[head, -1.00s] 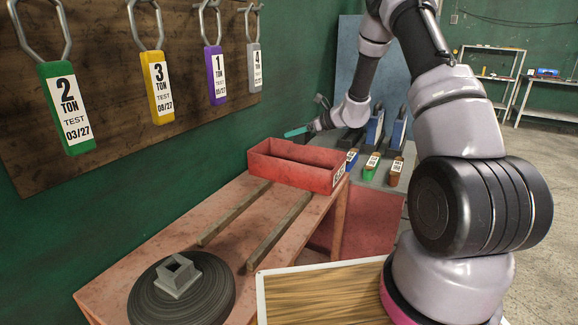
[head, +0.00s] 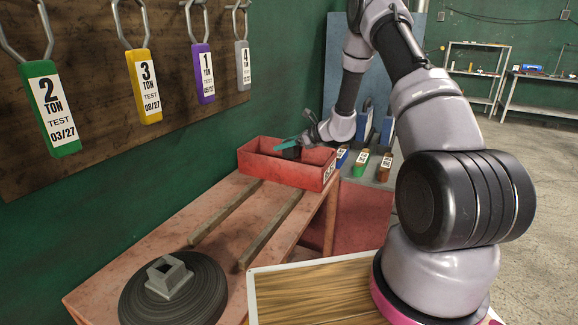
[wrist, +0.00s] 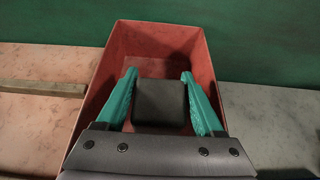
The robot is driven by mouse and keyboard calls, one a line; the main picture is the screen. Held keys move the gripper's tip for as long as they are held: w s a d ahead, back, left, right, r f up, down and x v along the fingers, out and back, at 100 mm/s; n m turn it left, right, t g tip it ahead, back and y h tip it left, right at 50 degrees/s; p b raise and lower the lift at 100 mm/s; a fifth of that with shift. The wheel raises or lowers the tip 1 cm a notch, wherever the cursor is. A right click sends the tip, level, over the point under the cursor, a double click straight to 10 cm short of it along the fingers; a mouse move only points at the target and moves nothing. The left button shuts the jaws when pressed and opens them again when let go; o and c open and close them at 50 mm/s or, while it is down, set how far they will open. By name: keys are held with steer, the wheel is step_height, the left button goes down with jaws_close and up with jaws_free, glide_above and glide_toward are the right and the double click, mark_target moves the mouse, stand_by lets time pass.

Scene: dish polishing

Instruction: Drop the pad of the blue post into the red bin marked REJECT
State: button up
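The red bin (head: 262,172) stands at the far end of the pink bench, with a white label on its right-hand end. In the wrist view the bin (wrist: 198,50) is open below my gripper. My gripper (wrist: 159,74) has teal fingers on both sides of a dark, square-faced pad (wrist: 159,103). They look closed on its sides. In the head view my gripper (head: 284,145) is over the bin's opening, with the pad (head: 291,153) just below the visible finger. The bin's near wall hides its floor there. A blue post (head: 387,128) stands beyond the bin, partly behind my arm.
Small blue, green and brown labelled blocks (head: 360,163) stand on the grey surface right of the bin. Two rails (head: 270,228) lie along the bench. A dark round disc (head: 205,295) with a square socket is at the near end. Tagged shackles hang on the left wall board.

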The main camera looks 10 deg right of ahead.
steer(key=shift+o, duration=1.3)
steer(key=v, duration=1.1)
steer(key=s+a+r+n+g+h, duration=0.1)
steer(key=s+a+r+n+g, duration=0.15)
steer(key=s+r+n, duration=0.45)
steer(key=s+a+r+n+g+h, duration=0.1)
steer(key=s+a+r+n, duration=0.25)
steer(key=s+r, duration=0.65)
steer(key=s+d+r+n+t+h, duration=0.1)
steer(key=s+d+r+n+h, duration=0.2)
steer(key=s, duration=0.6)
steer(key=s+d+r+n+t+h, duration=0.2)
steer(key=s+d+r+n+h, duration=0.1)
steer(key=s+r+n, duration=0.4)
steer(key=s+r, duration=0.1)
steer(key=s, duration=0.2)
steer(key=shift+n, duration=0.35)
